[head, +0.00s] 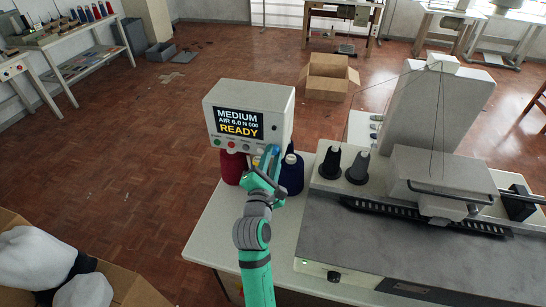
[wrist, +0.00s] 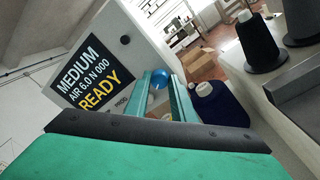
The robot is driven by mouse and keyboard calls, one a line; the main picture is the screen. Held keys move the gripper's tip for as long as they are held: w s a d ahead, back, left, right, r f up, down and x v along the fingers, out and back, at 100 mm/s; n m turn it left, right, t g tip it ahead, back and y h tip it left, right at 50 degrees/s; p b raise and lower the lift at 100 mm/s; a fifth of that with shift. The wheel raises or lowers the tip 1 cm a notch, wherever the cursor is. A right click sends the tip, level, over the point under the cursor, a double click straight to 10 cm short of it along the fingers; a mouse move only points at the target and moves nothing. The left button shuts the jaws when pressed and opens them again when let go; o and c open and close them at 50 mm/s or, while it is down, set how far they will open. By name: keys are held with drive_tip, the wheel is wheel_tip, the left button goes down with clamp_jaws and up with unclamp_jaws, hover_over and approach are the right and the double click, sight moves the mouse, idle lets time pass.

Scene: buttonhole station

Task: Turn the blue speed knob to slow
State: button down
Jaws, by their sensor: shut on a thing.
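The grey control box (head: 282,97) stands at the left end of the machine table. Its screen (head: 238,123) reads MEDIUM, AIR 6.0 N 000, READY; the screen also shows in the wrist view (wrist: 92,72). The blue speed knob (wrist: 158,78) is on the box's front face, at its lower right. My gripper (head: 267,160) reaches the box from the front, its green fingers shut on the knob in the wrist view (wrist: 165,90). The fingers hide much of the knob, and its pointer cannot be made out.
A red thread cone (head: 231,168) and a dark blue cone (head: 292,173) stand close on either side of my gripper. Two dark cones (head: 358,167) stand further right, by the grey buttonhole machine (head: 410,115). Small buttons (head: 231,145) sit under the screen. A cardboard box (head: 327,77) is on the floor behind.

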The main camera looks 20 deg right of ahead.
drive_tip(key=c, duration=1.6)
unclamp_jaws()
drive_tip(key=shift+s+d, duration=0.1)
drive_tip(key=shift+d, duration=0.15)
drive_tip(key=shift+o, duration=0.4)
drive_tip(key=shift+a, duration=0.1)
drive_tip(key=shift+a, duration=0.1)
drive_tip(key=v, duration=1)
drive_tip(key=shift+s+a, duration=0.2)
drive_tip(key=shift+s, duration=0.1)
